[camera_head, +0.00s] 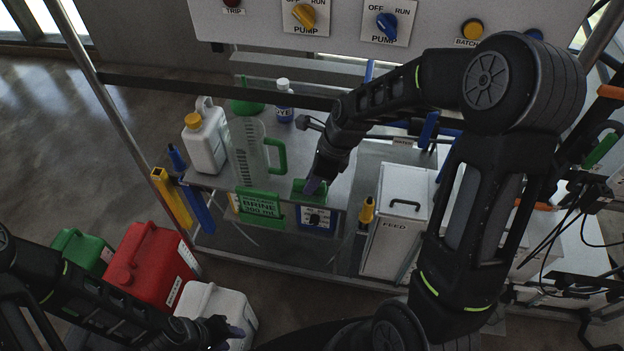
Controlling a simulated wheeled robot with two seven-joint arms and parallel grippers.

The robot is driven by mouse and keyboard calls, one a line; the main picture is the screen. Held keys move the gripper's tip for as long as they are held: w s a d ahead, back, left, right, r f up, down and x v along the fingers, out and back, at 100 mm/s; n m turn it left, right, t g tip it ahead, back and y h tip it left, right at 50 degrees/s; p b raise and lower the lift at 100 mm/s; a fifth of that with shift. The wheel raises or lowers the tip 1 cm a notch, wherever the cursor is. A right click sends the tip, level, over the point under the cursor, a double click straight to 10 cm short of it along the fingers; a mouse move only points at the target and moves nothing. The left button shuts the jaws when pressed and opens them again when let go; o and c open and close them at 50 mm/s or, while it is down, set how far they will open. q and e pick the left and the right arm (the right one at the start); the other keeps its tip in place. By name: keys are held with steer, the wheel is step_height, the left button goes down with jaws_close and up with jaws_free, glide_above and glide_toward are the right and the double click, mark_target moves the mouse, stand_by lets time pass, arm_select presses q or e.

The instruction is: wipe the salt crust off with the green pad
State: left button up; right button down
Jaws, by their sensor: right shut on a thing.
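On the bench stand a clear measuring jug (247,150), a white jug with yellow cap (205,137) and a small blue-labelled bottle (284,102). A green brine sign (261,208) hangs in front. A feed box (397,218) stands right; a red canister (150,265) is lower left.

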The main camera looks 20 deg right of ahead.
steer(key=shift+f+b, duration=0.45)
steer(key=shift+f, duration=0.4)
steer(key=shift+w+d+r, duration=0.1)
steer(key=shift+w+d, duration=0.55)
steer(key=shift+w, duration=0.15)
steer(key=shift+w+d+r, duration=0.1)
steer(key=shift+w+d, duration=0.5)
steer(key=shift+w, duration=0.2)
steer(key=shift+f, duration=0.2)
steer(key=shift+s+p, duration=0.1)
steer(key=shift+p, duration=0.2)
steer(key=shift+s+a+r+p, duration=0.1)
steer(key=shift+s+a+p, duration=0.25)
steer(key=shift+s+a, duration=0.4)
steer(key=shift+s+a+p, duration=0.35)
steer(key=shift+s+a, duration=0.15)
steer(key=shift+s, duration=0.3)
